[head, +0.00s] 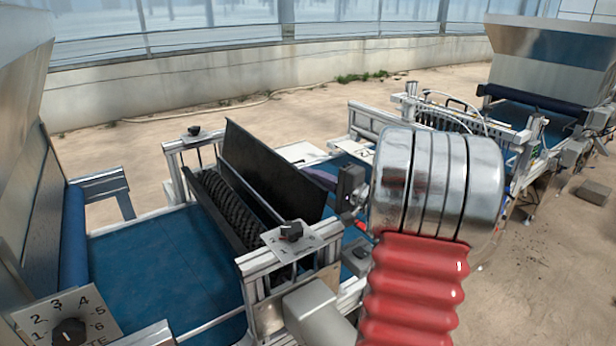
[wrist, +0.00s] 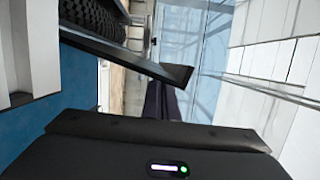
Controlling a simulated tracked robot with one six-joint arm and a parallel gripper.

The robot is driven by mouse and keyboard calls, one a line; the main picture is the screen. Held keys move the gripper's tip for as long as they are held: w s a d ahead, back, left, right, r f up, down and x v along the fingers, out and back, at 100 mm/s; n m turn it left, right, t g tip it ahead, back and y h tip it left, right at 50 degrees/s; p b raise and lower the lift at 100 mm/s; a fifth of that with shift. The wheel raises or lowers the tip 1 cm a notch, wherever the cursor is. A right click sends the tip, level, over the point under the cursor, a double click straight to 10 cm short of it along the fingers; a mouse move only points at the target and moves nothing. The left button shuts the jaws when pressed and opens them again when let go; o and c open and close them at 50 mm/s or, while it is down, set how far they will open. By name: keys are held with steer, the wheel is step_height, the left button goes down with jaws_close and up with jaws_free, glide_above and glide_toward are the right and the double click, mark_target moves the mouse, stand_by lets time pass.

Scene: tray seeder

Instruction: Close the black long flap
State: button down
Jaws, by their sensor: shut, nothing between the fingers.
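The black long flap (head: 272,172) stands raised and tilted above the brush roller (head: 228,208) in the head view. In the wrist view the flap (wrist: 125,56) is a dark strip running from upper left to the middle, its end just beyond my fingertips. My gripper (head: 318,177) is at the flap's right side in the head view, its dark fingers partly hidden behind the flap's edge. In the wrist view my gripper (wrist: 161,92) shows its fingers together with nothing between them. I cannot tell whether the fingertips touch the flap.
The blue belt (head: 165,265) runs under the roller frame. A knob on a metal plate (head: 290,232) stands at the flap's near end, another knob (head: 194,131) at its far end. A second machine part (head: 440,115) stands at the right. Open floor lies behind.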

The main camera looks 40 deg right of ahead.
steer(key=s+d, duration=0.3)
steer(key=s, duration=0.7)
steer(key=shift+s+d+f, duration=0.2)
steer(key=shift+f, duration=0.25)
